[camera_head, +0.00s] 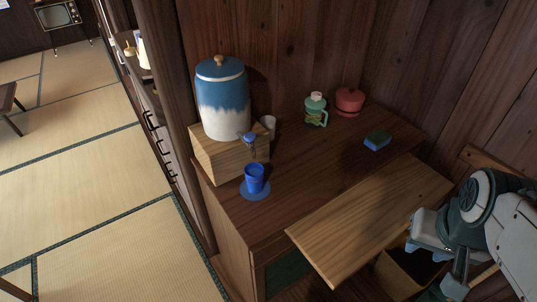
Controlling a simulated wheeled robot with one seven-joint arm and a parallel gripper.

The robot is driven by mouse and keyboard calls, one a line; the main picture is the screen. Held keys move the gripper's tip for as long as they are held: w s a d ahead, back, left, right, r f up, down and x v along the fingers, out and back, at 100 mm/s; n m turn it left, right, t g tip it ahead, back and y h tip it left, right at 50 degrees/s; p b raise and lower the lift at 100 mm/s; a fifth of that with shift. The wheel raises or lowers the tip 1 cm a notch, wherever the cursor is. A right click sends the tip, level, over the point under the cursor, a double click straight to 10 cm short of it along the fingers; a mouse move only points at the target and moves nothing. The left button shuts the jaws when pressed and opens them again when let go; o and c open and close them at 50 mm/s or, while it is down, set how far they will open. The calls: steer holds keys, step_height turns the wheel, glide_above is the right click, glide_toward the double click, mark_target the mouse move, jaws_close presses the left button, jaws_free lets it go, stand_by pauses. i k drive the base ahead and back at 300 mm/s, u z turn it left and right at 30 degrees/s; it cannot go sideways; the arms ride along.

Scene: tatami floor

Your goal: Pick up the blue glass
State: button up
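The blue glass (254,178) stands upright on a round blue coaster (257,194) at the left front part of the dark wooden cabinet top. It is just below the tap (249,139) of a blue and white dispenser. My arm is at the lower right, with what seems to be my gripper (432,240) in front of the cabinet, well apart from the glass. Its fingers are too unclear to tell whether they are open or shut.
The dispenser (222,100) stands on a wooden block (215,155). A lighter wooden board (365,215) juts out at the front, between my arm and the glass.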

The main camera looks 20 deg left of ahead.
mark_target(254, 172)
steer(key=u, duration=1.45)
steer(key=k, duration=0.3)
steer(key=u, duration=0.35)
steer(key=i, duration=0.55)
steer(key=u, duration=0.05)
